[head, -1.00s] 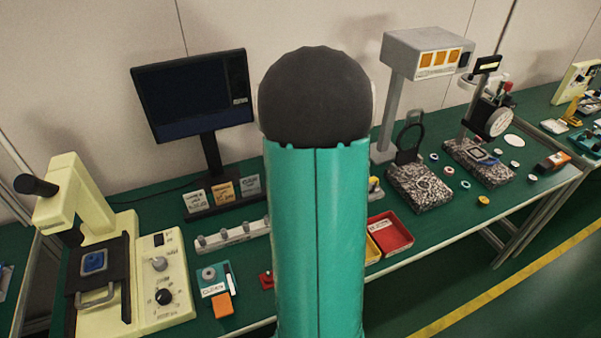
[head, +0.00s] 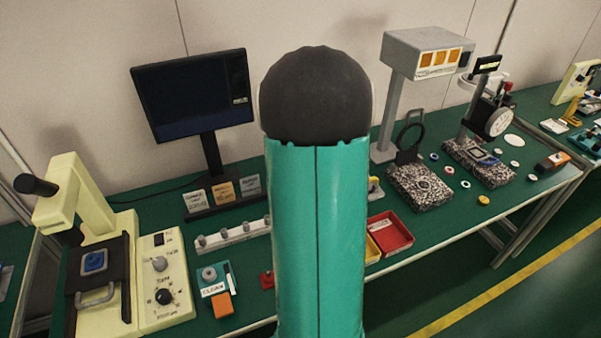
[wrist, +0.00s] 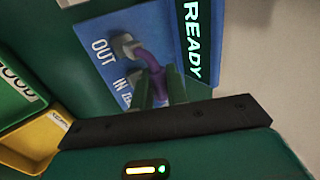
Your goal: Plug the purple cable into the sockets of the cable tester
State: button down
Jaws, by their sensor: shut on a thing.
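In the wrist view the cable tester shows a blue panel (wrist: 98,27) marked OUT and IN, beside a dark strip (wrist: 192,40) that reads READY. The purple cable (wrist: 149,61) bends down from a grey plug at the panel, right of the OUT label. I cannot tell whether this plug is seated in its socket. My gripper (wrist: 161,88) is shut on the purple cable near the IN label. The cable's other end is hidden at the fingers. In the head view my own arm hides the gripper, cable and tester.
A green bin (wrist: 14,100) and a yellow bin (wrist: 38,139) lie left of the tester in the wrist view. In the head view a red bin (head: 395,232), a granite block (head: 424,190) and a monitor (head: 193,95) stand on the green bench.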

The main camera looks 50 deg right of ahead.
jog(key=shift+f, duration=0.9)
jog(key=c, duration=1.3)
grip_release()
jog(key=v, duration=1.3)
jog(key=shift+s+r, duration=0.2)
jog(key=shift+r, duration=0.15)
